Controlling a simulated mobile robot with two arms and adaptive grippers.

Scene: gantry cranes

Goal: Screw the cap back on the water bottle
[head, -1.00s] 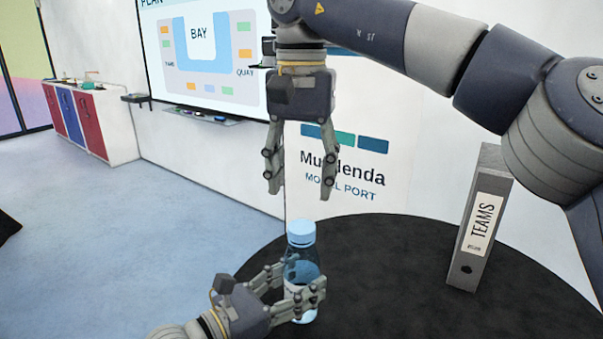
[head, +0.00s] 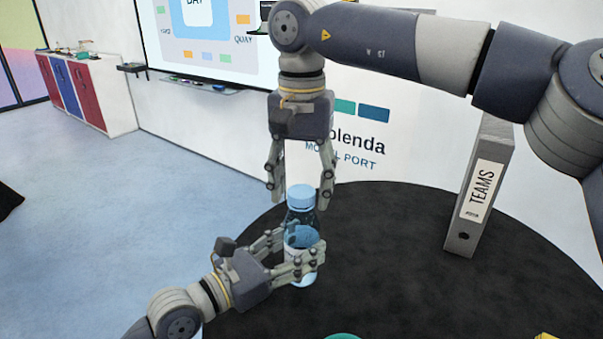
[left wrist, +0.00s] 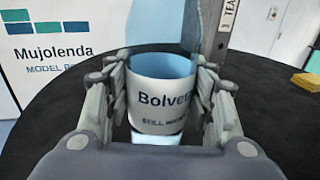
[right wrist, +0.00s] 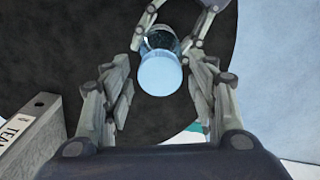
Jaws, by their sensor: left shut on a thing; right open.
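The water bottle (head: 302,237) is clear blue with a white label and stands upright over the black round table. My left gripper (head: 306,262) is shut on its body from the side; the label fills the middle of the left wrist view (left wrist: 165,108). The light blue cap (head: 300,194) sits on top of the bottle; how tight it is cannot be told. My right gripper (head: 302,201) points straight down, open, its fingertips on either side of the cap. In the right wrist view the cap (right wrist: 160,74) lies between the open fingers, with visible gaps.
A grey TEAMS binder (head: 478,195) stands on the black table (head: 400,240) to the right. A teal object (head: 342,336) and a yellow object (head: 546,336) show at the bottom edge. The table between bottle and binder is clear.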

